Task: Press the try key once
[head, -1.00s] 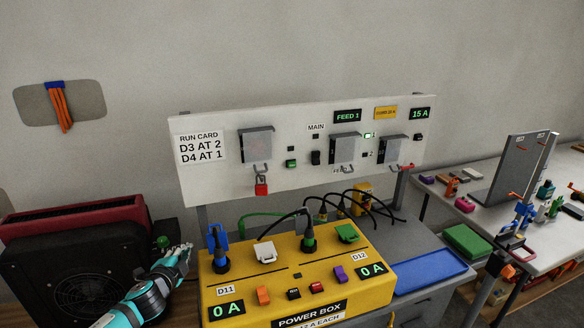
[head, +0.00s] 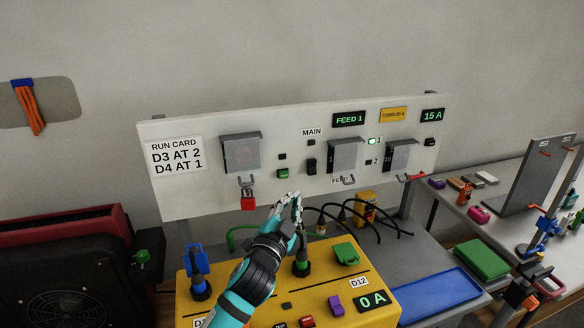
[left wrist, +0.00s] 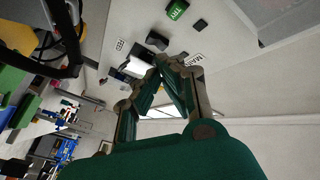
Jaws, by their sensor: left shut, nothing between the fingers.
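In the left wrist view the green key (left wrist: 176,10) shows at the top, with white lettering. My left gripper (head: 296,198) is shut and empty, in front of the panel's lower edge. Its fingertips are below and slightly right of the key in the head view, apart from it. In the left wrist view the shut fingertips (left wrist: 163,62) point toward the panel, with the key beyond them.
A black MAIN switch (head: 311,166) sits right of the key. A red padlock (head: 248,203) hangs at left. The yellow power box (head: 350,279) with plugs and black cables lies below my left arm. A blue tray (head: 440,297) is at right.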

